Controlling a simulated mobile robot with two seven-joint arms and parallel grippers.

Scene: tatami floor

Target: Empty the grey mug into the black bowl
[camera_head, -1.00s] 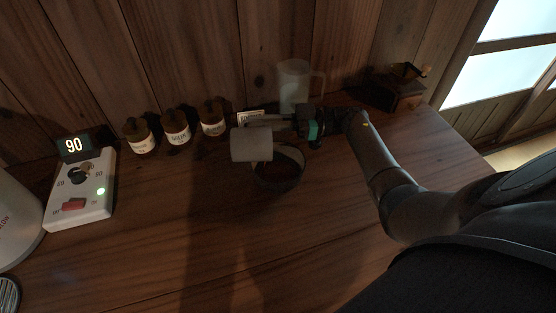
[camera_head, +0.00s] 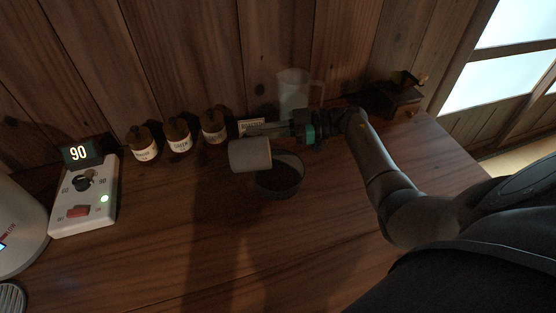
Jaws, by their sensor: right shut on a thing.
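The grey mug (camera_head: 248,154) is tipped on its side, above and at the back-left of the black bowl. My right gripper (camera_head: 275,130) reaches in from the right and is shut on the mug. The black bowl (camera_head: 282,189) stands on the wooden counter, with dark contents inside; part of its left rim is behind the mug. I cannot see into the mug. My left gripper is not in view.
Several labelled jars (camera_head: 178,136) stand along the back wall, with a small label card (camera_head: 252,122) beside them. A clear pitcher (camera_head: 294,90) and a wooden grinder (camera_head: 398,98) stand behind my right arm. A control box (camera_head: 86,196) is at left. The front counter is clear.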

